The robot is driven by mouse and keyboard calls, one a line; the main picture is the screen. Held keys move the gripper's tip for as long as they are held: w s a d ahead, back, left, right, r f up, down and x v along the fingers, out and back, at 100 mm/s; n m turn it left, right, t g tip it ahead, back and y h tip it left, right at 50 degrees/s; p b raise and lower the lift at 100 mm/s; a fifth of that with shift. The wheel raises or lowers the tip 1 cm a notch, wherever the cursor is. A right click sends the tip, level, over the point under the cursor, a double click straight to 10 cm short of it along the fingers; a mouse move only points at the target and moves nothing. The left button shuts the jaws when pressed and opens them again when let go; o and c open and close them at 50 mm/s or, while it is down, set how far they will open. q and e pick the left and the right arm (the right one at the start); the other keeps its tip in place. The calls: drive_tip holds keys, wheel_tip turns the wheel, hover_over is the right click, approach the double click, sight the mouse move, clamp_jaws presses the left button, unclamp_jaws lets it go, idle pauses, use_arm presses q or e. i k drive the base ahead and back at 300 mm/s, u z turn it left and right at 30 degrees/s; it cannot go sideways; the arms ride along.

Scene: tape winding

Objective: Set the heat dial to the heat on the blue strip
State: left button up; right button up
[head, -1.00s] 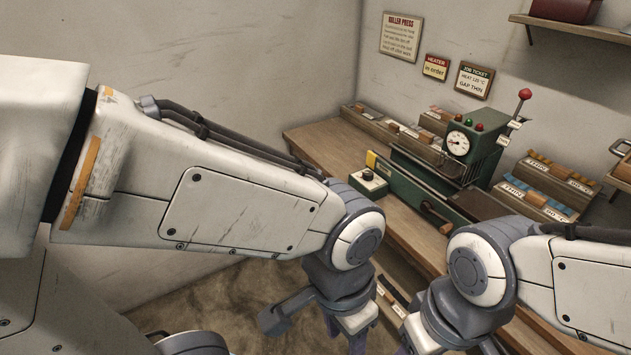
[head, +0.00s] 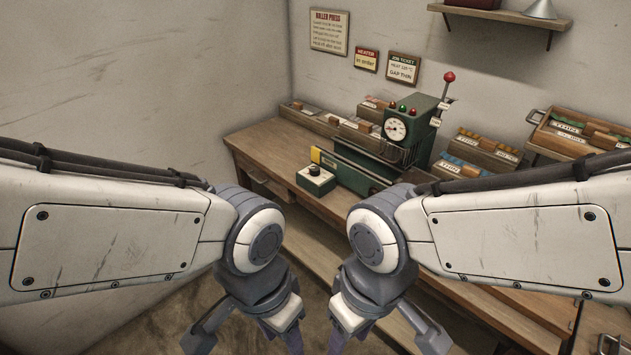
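The heat control appears to be the black dial (head: 314,169) on a small green box with a pale top (head: 316,181), near the bench's front edge; its setting is too small to read. I cannot single out one blue strip; a card box (head: 478,152) on the right has small bluish tabs along its front. My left gripper (head: 247,342) and my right gripper (head: 388,338) hang low in front of the bench, fingers spread, with nothing seen between them. Both are well short of the dial. Their fingertips are partly cut off by the lower picture edge.
The green roller press (head: 405,135) has a round gauge and a red-knobbed lever. A job ticket (head: 403,68) on the wall mentions heat and "GAP THIN"; its number is hard to read. Another card box (head: 570,135) stands at right. The wooden bench top (head: 270,150) is clear left of the dial.

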sight(314, 171)
drive_tip(key=z, duration=0.1)
drive_tip(key=k, duration=0.4)
drive_tip(key=u, duration=0.75)
drive_tip(key=i, duration=1.3)
drive_tip(key=u, duration=0.1)
